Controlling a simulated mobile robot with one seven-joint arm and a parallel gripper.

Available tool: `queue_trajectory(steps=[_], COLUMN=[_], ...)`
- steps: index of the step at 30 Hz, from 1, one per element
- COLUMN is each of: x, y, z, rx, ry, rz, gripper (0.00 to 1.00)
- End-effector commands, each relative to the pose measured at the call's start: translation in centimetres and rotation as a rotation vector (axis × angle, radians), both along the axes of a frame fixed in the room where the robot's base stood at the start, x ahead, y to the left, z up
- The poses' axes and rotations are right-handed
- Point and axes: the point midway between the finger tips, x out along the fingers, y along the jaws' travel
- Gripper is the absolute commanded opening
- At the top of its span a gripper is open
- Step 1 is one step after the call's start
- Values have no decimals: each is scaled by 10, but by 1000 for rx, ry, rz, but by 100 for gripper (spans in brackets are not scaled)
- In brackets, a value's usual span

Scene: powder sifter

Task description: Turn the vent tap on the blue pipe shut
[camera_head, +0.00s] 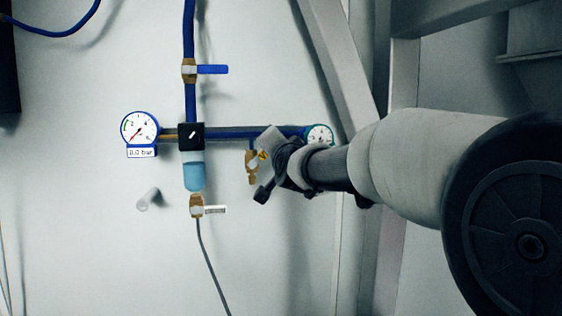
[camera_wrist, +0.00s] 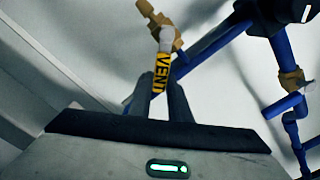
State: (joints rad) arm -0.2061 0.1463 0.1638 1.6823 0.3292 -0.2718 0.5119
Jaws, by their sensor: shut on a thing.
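The brass vent tap (camera_head: 251,166) hangs below the horizontal blue pipe (camera_head: 230,132) in the head view. It also shows at the top of the wrist view (camera_wrist: 157,19). Its lever, with a yellow VENT label (camera_wrist: 161,72), stands out at an angle from the tap body; the exact angle is hard to tell. My gripper (camera_wrist: 163,92) is shut on the lever's labelled end, one finger on each side.
Left are a gauge (camera_head: 141,128) reading 0.0 bar, a black block with a blue bowl (camera_head: 194,176), a blue-handled valve (camera_head: 189,70) above and another brass valve (camera_head: 196,206) below. A small gauge (camera_head: 319,136) sits behind my wrist. A grey frame post (camera_head: 345,70) stands close to my arm.

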Motion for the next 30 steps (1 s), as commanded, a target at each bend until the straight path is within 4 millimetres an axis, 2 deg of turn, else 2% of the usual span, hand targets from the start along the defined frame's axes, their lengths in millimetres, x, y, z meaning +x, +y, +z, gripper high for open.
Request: queue_trajectory(steps=[1, 18, 30], x=[0, 2, 3], y=[-1, -8, -8], z=[-10, -37, -45], rx=[44, 522, 684], ry=[9, 149, 197], rz=[-1, -1, -1], gripper=[0, 0, 0])
